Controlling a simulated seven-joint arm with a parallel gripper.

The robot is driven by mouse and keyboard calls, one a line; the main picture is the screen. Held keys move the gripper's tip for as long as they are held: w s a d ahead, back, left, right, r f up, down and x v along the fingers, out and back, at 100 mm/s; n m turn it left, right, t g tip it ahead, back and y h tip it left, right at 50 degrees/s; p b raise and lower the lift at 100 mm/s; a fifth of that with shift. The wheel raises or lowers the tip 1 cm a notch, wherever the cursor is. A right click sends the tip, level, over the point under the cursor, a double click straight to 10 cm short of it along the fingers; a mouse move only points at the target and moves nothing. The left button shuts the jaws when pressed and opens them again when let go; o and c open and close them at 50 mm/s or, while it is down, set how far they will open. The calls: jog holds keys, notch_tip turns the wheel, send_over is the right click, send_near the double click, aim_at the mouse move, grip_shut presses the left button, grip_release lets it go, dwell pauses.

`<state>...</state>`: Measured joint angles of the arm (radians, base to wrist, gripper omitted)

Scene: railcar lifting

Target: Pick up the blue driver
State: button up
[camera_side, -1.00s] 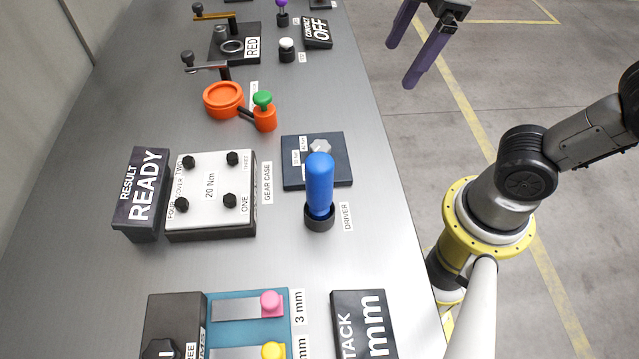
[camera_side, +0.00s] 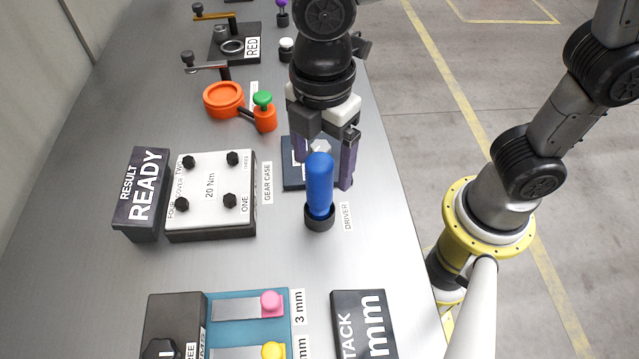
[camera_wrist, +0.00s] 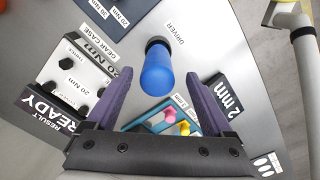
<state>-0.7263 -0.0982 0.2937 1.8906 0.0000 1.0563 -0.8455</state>
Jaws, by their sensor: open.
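The blue driver (camera_side: 320,184) stands upright in a round black holder (camera_side: 319,218) beside the DRIVER label on the bench. My gripper (camera_side: 325,170) is open, its purple fingers pointing down just behind the driver in the side view, over the dark plate. In the wrist view the driver (camera_wrist: 157,72) shows ahead of the open fingers (camera_wrist: 160,85), roughly centred across the gap. Nothing is held. Whether the fingers flank the driver's handle cannot be told.
The gear case (camera_side: 211,188) and RESULT READY block (camera_side: 141,193) stand left of the driver. A dark plate (camera_side: 291,178) lies behind it. Orange parts (camera_side: 224,98) are farther back. The teal tray (camera_side: 247,322) and mm block (camera_side: 362,325) are in front, with bare bench between.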

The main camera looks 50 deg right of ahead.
aim_at(319, 186)
jog(key=shift+w+f, duration=0.15)
jog(key=shift+f, duration=3.15)
jog(key=shift+r, duration=0.1)
grip_shut()
